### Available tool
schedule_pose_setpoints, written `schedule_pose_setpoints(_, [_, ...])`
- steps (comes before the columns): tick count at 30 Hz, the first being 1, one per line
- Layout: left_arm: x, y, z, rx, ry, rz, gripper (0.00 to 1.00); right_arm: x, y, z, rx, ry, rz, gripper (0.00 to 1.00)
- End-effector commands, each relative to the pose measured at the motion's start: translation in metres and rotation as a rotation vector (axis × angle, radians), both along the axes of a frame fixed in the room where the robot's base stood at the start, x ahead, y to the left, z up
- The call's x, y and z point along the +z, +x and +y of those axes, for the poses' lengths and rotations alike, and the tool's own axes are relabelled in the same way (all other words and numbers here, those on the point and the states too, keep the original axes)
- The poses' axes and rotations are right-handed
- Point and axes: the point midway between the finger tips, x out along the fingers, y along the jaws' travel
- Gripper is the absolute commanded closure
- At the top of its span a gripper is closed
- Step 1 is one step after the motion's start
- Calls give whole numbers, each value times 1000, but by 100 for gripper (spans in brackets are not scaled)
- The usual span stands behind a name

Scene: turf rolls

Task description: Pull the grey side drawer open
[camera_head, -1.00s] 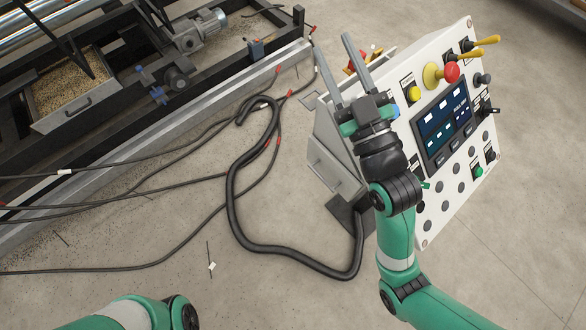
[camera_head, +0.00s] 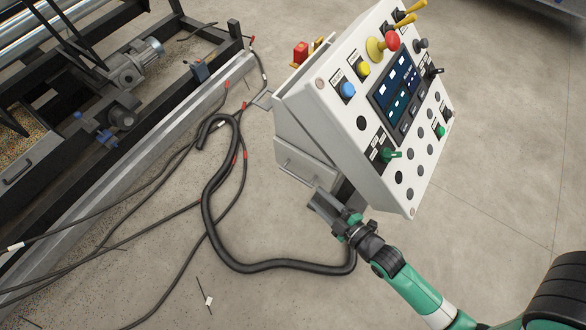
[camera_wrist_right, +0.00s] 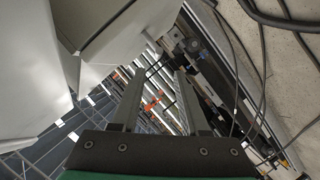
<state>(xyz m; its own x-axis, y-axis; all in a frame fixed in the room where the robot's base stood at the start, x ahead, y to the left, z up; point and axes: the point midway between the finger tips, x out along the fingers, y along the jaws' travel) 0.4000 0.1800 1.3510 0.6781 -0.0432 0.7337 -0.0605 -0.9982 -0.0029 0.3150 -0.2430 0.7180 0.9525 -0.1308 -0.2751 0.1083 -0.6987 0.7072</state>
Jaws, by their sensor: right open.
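The grey side drawer (camera_head: 304,163) is on the side of the white control console (camera_head: 400,150), below its slanted panel. A thin bar handle runs along its front face, and the drawer looks shut. My right gripper (camera_head: 316,200) is just below the drawer's lower edge, with its fingers toward the handle side. In the right wrist view the two fingers (camera_wrist_right: 160,100) are apart with nothing between them. Pale grey surfaces fill the upper left there; I cannot tell which is the drawer. My left gripper is out of view.
A thick black hose (camera_head: 215,215) and several thin cables lie on the concrete floor left of the console. A machine frame (camera_head: 150,140) with a motor (camera_head: 135,65) stands at the left. The floor right of the console is clear.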

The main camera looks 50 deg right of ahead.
Motion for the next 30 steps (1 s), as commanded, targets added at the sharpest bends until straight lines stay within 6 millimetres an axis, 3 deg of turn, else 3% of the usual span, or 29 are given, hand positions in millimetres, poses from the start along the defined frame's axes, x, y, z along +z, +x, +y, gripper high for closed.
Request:
schedule_pose_setpoints(7, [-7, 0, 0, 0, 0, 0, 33, -4, 15, -2, 0, -1, -4, 55])
schedule_pose_setpoints(15, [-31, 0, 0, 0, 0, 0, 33, -22, 72, -10, 0, -1, -7, 55])
schedule_pose_setpoints(21, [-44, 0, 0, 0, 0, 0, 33, -30, 103, -14, 0, 0, -4, 55])
schedule_pose_setpoints(30, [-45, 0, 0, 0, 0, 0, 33, -30, 112, -15, 0, 1, -2, 55])
